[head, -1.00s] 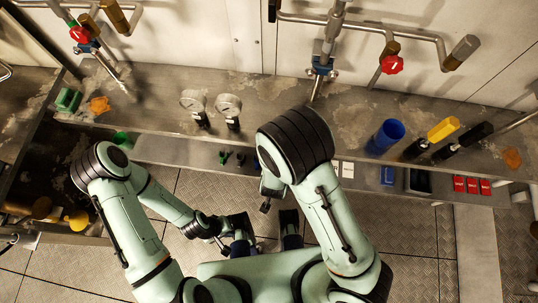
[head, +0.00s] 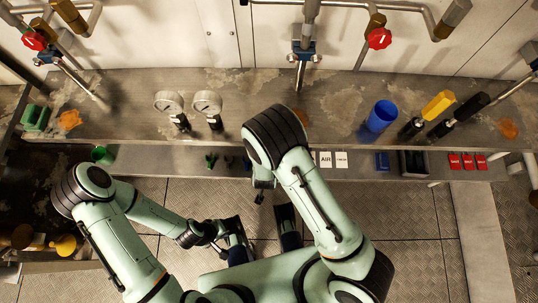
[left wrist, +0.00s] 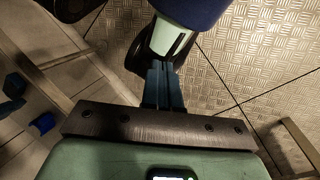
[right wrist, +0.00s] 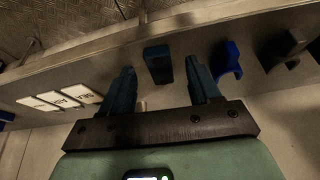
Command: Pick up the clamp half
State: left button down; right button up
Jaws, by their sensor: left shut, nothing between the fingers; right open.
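A blue curved piece (right wrist: 228,60), which looks like a clamp half, lies on the lower shelf in the right wrist view. A dark blue block (right wrist: 158,65) lies beside it, in line with the gap between my right fingers. My right gripper (right wrist: 160,85) is open and empty, with the curved piece just outside its right finger.
White label cards (right wrist: 60,97) and a dark piece (right wrist: 285,48) lie on the same shelf. Two gauges (head: 190,106), a blue cup (head: 382,116) and yellow- and black-handled tools stand on the upper counter (head: 330,120).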

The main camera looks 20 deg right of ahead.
jog(key=shift+x, duration=0.85)
jog(key=c, duration=1.1)
pick_arm(q)
jog(key=shift+w+a+f, duration=0.25)
jog(key=shift+w+f, duration=0.1)
jog(key=shift+w, duration=0.15)
pick_arm(e)
jog(key=shift+r, duration=0.1)
